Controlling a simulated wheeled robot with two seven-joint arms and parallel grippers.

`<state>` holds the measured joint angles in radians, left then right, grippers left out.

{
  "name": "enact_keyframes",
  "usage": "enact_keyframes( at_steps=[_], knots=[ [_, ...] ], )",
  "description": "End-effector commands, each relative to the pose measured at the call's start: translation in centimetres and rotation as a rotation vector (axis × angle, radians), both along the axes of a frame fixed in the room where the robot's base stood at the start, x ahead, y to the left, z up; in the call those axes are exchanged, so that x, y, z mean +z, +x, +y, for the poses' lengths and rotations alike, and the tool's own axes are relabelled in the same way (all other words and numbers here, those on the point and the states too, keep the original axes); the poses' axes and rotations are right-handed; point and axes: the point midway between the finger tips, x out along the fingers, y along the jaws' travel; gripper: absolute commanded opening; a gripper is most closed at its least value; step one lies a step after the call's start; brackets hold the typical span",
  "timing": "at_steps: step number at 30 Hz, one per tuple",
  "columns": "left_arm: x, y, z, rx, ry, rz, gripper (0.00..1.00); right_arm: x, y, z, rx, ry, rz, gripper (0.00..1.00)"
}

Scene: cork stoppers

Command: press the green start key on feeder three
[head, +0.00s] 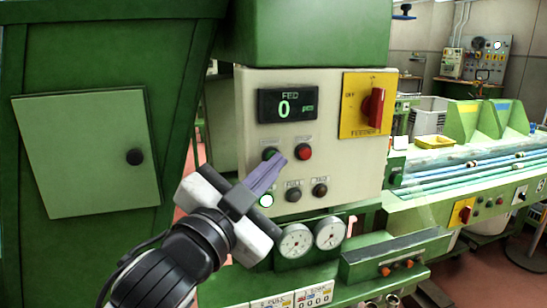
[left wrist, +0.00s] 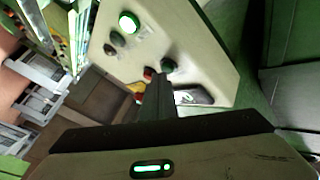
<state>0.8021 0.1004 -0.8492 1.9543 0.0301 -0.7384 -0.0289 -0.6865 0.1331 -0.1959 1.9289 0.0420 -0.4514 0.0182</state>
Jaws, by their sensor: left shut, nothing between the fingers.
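The cream control panel (head: 340,165) carries a dark green key (head: 270,153), with a red button (head: 305,152) to its right. My left gripper (head: 281,159) is shut and empty, its purple-grey fingers pointing at the green key and overlapping its lower right edge. In the left wrist view the fingertips (left wrist: 159,76) lie between the green key (left wrist: 169,65) and the red button (left wrist: 148,73), close to both. I cannot tell whether they touch the panel. A round lamp (head: 266,200) glows green-white below. My right gripper is not in view.
A display (head: 288,104) reads 0. A red rotary switch (head: 374,108) on a yellow plate sits at upper right. Black knobs (head: 293,194) and two dials (head: 296,240) are below. A green cabinet (head: 85,150) stands left; a conveyor (head: 470,170) runs right.

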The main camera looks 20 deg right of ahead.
Motion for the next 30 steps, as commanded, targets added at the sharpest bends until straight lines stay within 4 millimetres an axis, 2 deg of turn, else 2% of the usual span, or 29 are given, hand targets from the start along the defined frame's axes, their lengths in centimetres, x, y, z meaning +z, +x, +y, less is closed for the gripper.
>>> enact_keyframes(
  at_steps=[13, 24, 30],
  knots=[
    [0.0, 0.1, 0.0, 0.001, 0.0, 0.0, 0.0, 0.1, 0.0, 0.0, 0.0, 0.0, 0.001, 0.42],
    [0.0, -1.5, 0.0, 0.0, 0.0, 0.0, 0.0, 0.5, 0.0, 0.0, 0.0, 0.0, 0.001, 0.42],
    [0.0, -1.6, 0.0, 0.0, 0.0, 0.0, 0.0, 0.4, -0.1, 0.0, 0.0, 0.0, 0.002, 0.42]
  ],
)
